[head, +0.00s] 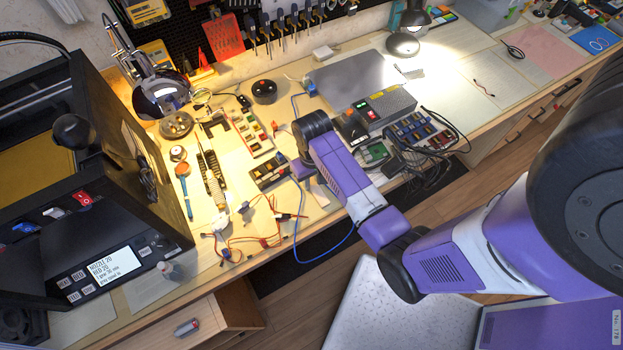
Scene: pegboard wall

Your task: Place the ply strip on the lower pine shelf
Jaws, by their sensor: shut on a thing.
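My arm reaches from the right over the workbench, and its purple end with my gripper (303,172) hangs low over the middle of the bench in the head view. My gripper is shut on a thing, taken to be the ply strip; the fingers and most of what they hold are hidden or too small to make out. A small pale patch shows just below the gripper, but I cannot tell if it is part of the strip. I cannot make out the lower pine shelf in this view.
The workbench (130,255) is crowded with wires and small parts near my gripper. A black power supply (385,110) and a grey slab (345,78) stand behind. A black machine (80,200) fills the left. A lamp (403,42) lights the clearer right side. An open drawer (235,305) juts out in front.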

